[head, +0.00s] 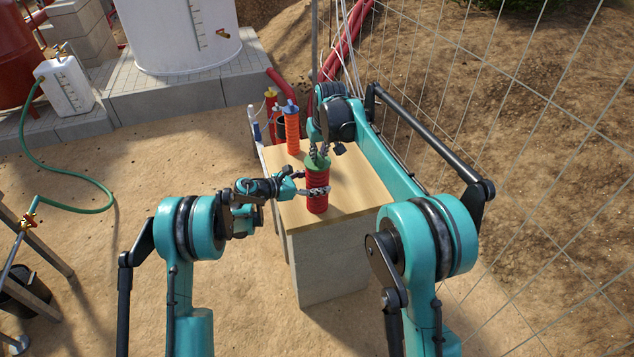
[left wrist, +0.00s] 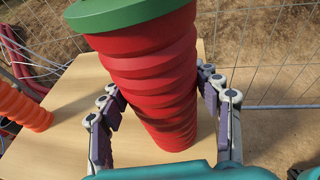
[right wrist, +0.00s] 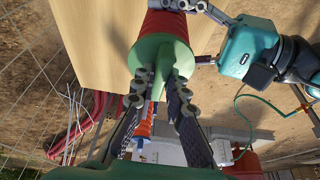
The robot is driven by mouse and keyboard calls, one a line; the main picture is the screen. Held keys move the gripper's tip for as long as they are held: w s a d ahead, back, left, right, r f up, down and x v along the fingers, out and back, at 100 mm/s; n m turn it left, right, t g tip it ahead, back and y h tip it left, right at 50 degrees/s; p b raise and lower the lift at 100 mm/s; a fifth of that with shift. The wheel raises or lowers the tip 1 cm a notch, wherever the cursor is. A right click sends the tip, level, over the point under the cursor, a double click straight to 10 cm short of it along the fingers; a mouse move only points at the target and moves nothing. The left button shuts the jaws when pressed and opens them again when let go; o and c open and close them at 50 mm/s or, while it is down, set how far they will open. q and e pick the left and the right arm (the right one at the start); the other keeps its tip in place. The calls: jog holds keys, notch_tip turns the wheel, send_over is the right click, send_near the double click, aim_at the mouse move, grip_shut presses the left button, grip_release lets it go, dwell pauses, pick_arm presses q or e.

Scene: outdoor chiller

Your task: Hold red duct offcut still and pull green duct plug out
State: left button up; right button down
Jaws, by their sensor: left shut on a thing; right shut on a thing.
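The red duct offcut (head: 318,197) is a ribbed red tube standing upright near the front edge of the table. The green duct plug (head: 317,164) sits on its top end, and its wide rim shows in the left wrist view (left wrist: 112,14). My left gripper (head: 316,191) is shut around the red duct offcut from the left, with fingers on both sides in the left wrist view (left wrist: 160,100). My right gripper (head: 318,157) comes down from above and is shut on the plug's raised green grip, seen in the right wrist view (right wrist: 158,82). No gap shows between plug and offcut.
The wooden-topped table (head: 350,190) has free room to the right. An orange ribbed duct (head: 292,130) stands at its back left, with bottles (head: 272,105) nearby. A wire fence (head: 500,130) runs along the right. A green hose (head: 65,200) lies on the ground at left.

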jog(key=shift+r, duration=0.65)
jog(key=shift+r, duration=2.85)
pick_arm(q)
jog(key=o, duration=1.9)
jog(key=shift+o, duration=0.2)
jog(key=shift+a, duration=0.1)
jog(key=v, duration=1.2)
